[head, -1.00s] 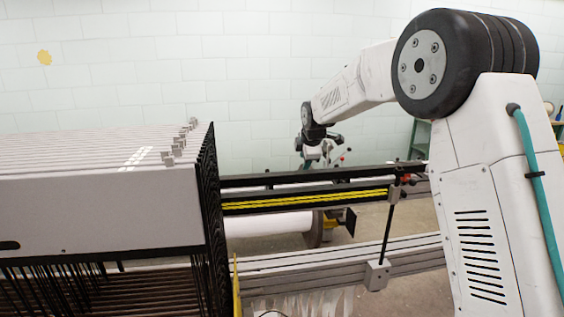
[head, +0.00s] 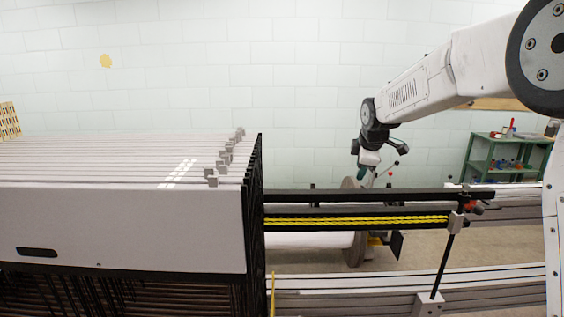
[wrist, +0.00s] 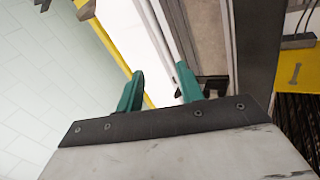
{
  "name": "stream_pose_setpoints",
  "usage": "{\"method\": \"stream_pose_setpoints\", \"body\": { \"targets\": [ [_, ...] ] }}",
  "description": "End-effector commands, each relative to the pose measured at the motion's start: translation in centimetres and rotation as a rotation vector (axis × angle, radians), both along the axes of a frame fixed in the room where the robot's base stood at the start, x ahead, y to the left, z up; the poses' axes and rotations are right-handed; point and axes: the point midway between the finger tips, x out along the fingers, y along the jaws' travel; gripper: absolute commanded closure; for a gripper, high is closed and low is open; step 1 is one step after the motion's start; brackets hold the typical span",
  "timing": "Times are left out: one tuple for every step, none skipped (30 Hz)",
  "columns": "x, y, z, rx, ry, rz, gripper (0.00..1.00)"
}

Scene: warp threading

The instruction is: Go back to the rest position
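My gripper (head: 364,172) hangs at the end of my white arm, over the far side of the loom, near the round flange of the roller (head: 352,240). In the wrist view my gripper (wrist: 158,80) has two teal fingers apart, with nothing visible between them. Below the fingers are a white surface, metal rails and a yellow edge. The loom's stack of grey-white frames (head: 120,228) fills the left of the head view. No thread shows in the gripper.
A black rail with a yellow strip (head: 350,221) runs right from the frames. Metal beams (head: 480,283) cross below it. A green shelf (head: 505,155) with small items stands at the back right. A pale block wall closes the back.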

Motion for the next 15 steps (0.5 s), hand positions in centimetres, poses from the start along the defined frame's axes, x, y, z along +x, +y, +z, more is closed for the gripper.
{"method": "stream_pose_setpoints", "body": {
  "targets": [
    [-1.2,-0.2,0.7,0.015,0.006,-0.026,0.63],
    [-1.9,-0.3,1.0,0.025,0.012,-0.045,0.63],
    [-3.0,-0.5,1.5,0.039,0.021,-0.071,0.63],
    [-3.9,-0.6,1.8,0.051,0.029,-0.093,0.63],
    [-4.8,-0.7,2.1,0.063,0.035,-0.117,0.63],
    [-6.3,-0.9,2.6,0.080,0.048,-0.151,0.63],
    [-7.4,-1.0,3.0,0.094,0.055,-0.179,0.63],
    [-8.8,-1.1,3.3,0.109,0.066,-0.211,0.63],
    [-10.7,-1.4,3.9,0.132,0.080,-0.257,0.63],
    [-12.3,-1.5,4.2,0.149,0.092,-0.296,0.63],
    [-14.0,-1.7,4.5,0.168,0.104,-0.338,0.63],
    [-16.3,-1.9,4.8,0.192,0.121,-0.394,0.63],
    [-18.1,-2.1,5.0,0.209,0.135,-0.436,0.63],
    [-19.8,-2.2,5.1,0.225,0.147,-0.477,0.63],
    [-22.1,-2.4,5.2,0.248,0.163,-0.533,0.63]
  ]
}}
